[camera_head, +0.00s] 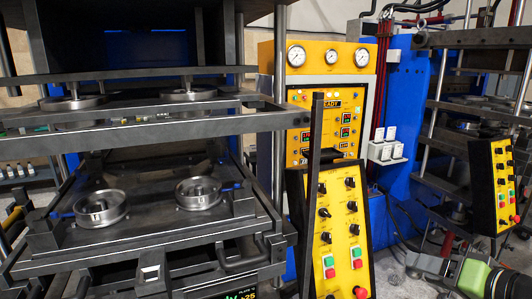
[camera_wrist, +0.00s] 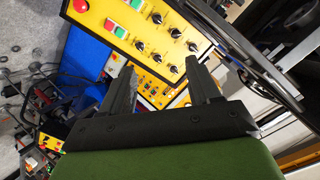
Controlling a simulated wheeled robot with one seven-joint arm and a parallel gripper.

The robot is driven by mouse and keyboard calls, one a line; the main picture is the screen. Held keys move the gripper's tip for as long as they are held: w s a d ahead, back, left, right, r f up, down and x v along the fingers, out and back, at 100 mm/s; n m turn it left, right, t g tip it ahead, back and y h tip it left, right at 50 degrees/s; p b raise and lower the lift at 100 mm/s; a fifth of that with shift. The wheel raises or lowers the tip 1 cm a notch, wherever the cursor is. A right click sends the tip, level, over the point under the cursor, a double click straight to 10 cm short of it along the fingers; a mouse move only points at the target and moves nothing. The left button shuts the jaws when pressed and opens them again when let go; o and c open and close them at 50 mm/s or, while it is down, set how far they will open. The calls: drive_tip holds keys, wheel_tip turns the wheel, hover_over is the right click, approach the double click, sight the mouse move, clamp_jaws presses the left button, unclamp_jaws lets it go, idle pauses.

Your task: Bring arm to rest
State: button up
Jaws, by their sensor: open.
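My gripper (camera_wrist: 159,68) shows in the wrist view with its two dark fingers spread apart and nothing between them. Beyond the fingertips is a yellow control panel (camera_wrist: 150,35) with black knobs, green and red buttons and a red mushroom button, tilted in this view. In the head view, part of my green and grey arm shows at the lower right corner. My fingertips cannot be made out clearly there.
The press (camera_head: 150,245) stands at the left with two metal ring moulds (camera_head: 101,209) (camera_head: 199,192) on its lower plate. A yellow button panel (camera_head: 340,235) stands at centre front. A gauge cabinet (camera_head: 318,90) is behind it. Another press (camera_head: 470,110) is at right. Some floor shows between them.

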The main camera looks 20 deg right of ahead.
drive_tip(key=w+a+f+n+g, duration=0.2)
drive_tip(key=w+a+g, duration=0.15)
drive_tip(key=a, duration=0.45)
drive_tip(key=w+a+f+n+g, duration=0.25)
drive_tip(key=w+a, duration=0.25)
drive_tip(key=a, duration=0.4)
drive_tip(key=s+a+f+n+g+h, duration=0.1)
drive_tip(key=s+a+f+n, duration=0.2)
drive_tip(key=s+a, duration=0.7)
drive_tip(key=s, duration=0.3)
drive_tip(key=shift+g, duration=0.3)
